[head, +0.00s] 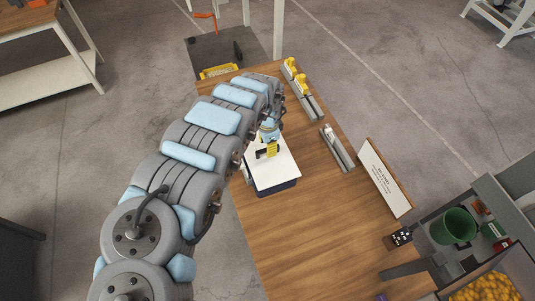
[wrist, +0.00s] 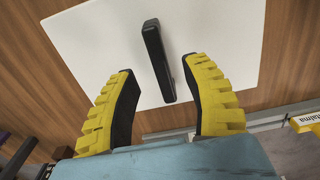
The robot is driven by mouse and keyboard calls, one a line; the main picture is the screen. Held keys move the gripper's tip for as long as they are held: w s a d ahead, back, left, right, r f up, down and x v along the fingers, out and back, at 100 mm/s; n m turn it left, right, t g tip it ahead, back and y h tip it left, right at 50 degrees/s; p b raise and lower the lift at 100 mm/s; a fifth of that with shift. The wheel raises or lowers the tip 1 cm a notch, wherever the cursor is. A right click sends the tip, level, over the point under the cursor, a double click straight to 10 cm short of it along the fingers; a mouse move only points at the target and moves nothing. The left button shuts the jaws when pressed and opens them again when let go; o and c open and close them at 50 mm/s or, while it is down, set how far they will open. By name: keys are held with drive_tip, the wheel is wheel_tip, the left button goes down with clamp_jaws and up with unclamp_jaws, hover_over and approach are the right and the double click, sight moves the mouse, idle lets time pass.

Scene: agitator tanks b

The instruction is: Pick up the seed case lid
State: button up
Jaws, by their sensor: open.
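The seed case lid (head: 278,173) is a flat white panel on a dark box on the wooden table. In the wrist view the lid (wrist: 225,45) fills most of the picture, and its black bar handle (wrist: 157,58) stands out near the middle. My gripper (head: 267,150) is over the lid; its yellow fingers also show in the wrist view (wrist: 159,69). They are open, one on each side of the handle's near end, with gaps on both sides. How high the fingertips are above the lid is hard to tell. My arm hides the lid's left part in the head view.
Rails with yellow blocks (head: 297,82) and a grey rail (head: 337,148) lie along the table's right side. A white sign board (head: 385,178) stands at the right edge. A green bucket (head: 453,226) is farther right.

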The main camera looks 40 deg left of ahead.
drive_tip(key=shift+w+f, duration=0.2)
drive_tip(key=shift+f, duration=1.4)
clamp_jaws()
